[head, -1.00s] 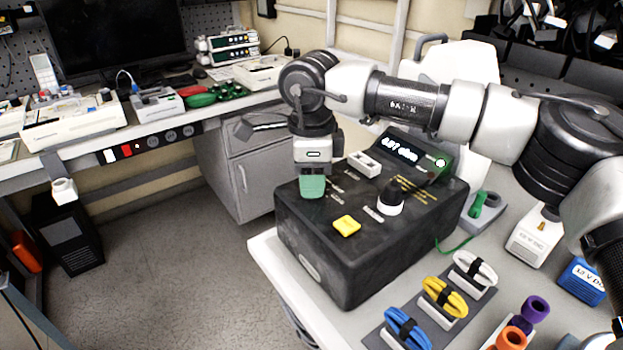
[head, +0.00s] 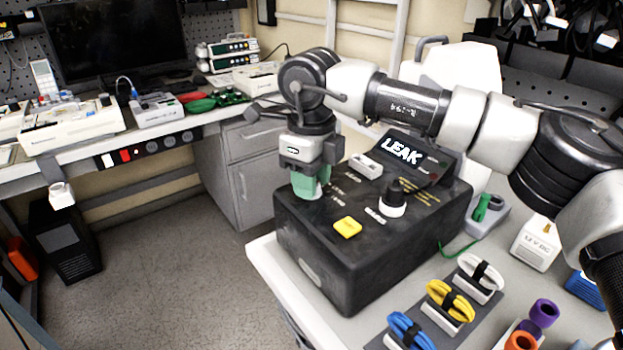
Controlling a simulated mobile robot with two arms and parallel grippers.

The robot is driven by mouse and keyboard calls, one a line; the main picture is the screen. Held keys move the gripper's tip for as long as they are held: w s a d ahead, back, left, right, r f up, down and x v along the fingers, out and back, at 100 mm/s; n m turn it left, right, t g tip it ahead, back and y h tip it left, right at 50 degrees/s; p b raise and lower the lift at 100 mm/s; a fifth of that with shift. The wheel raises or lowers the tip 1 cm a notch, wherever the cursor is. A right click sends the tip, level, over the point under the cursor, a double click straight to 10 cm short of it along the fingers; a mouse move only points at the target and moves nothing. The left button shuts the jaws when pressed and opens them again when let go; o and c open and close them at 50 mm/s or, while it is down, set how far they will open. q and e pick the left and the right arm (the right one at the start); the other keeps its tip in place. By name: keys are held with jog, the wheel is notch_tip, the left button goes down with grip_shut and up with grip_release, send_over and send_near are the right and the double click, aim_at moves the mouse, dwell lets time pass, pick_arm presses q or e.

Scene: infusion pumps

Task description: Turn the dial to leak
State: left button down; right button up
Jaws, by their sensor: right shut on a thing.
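A dark box (head: 345,265) stands on the light bench, and its raised display (head: 403,152) reads "LEAK". My right gripper (head: 309,185) points down over the box's left rear part, with its green fingers low at the top face. It is shut on the dial, which the fingers mostly hide; small printed labels lie to their right. A black knob with a white base (head: 393,198), a yellow button (head: 347,227) and a white switch block (head: 366,165) also sit on the box's top. My left gripper is not in view.
Coiled white, yellow and blue cables (head: 450,300) lie on a dark mat in front of the box. A white 12 V block (head: 536,245) and purple and orange connectors (head: 541,313) are at the right. My right arm spans above the box.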

dwell(0.4)
jog(key=o, duration=0.9)
notch_tip(320, 180, up, 11)
jog(key=shift+f, duration=0.1)
